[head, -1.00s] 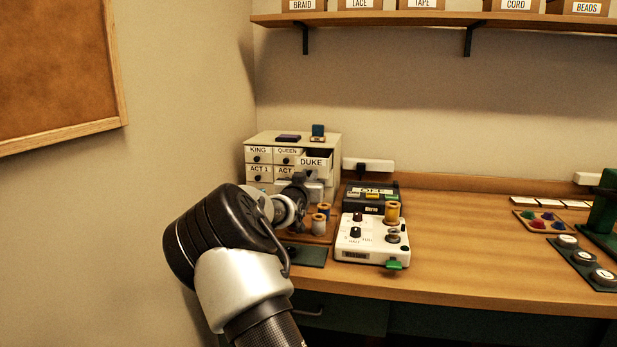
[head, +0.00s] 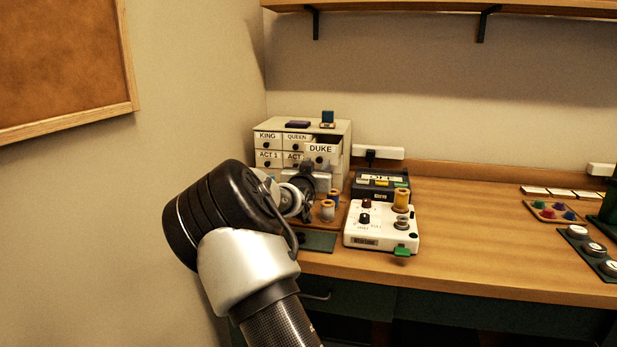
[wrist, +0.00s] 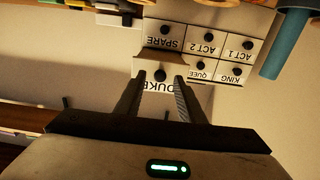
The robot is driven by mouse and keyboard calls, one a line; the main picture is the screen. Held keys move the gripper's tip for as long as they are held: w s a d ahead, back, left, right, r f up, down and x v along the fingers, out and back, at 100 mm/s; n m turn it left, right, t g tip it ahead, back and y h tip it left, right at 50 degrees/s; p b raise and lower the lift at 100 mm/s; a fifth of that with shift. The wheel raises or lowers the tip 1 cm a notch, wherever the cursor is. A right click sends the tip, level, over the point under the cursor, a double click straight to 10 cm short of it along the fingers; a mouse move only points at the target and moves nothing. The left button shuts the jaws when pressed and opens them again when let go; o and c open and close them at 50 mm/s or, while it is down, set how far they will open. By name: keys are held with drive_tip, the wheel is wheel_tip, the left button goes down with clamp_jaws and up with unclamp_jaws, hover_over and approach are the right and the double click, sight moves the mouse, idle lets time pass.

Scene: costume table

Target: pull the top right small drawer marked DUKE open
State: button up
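The DUKE drawer (head: 322,149) is at the top right of a cream drawer cabinet (head: 344,137). Its front stands out well beyond the neighbouring fronts, so it is pulled open. Its dark round knob (head: 320,160) shows below the label. The upside-down wrist view shows the DUKE drawer front (wrist: 147,68) and its knob (wrist: 160,75). My gripper (wrist: 158,82) is open. Its two fingers are apart, on either side of the knob in the picture, with visible gaps and nothing held. In the head view my gripper (head: 307,178) is just below and in front of the drawer.
Thread spools (head: 327,210) stand on a board right beside my gripper. A white control box (head: 380,228) and a dark box (head: 376,188) are to the right. Small items (head: 328,118) sit on the cabinet. The wall is close on the left. The middle of the table is clear.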

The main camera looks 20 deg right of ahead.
drive_tip(key=p+v, duration=0.2)
drive_tip(key=v, duration=1.3)
drive_tip(key=shift+a, duration=0.1)
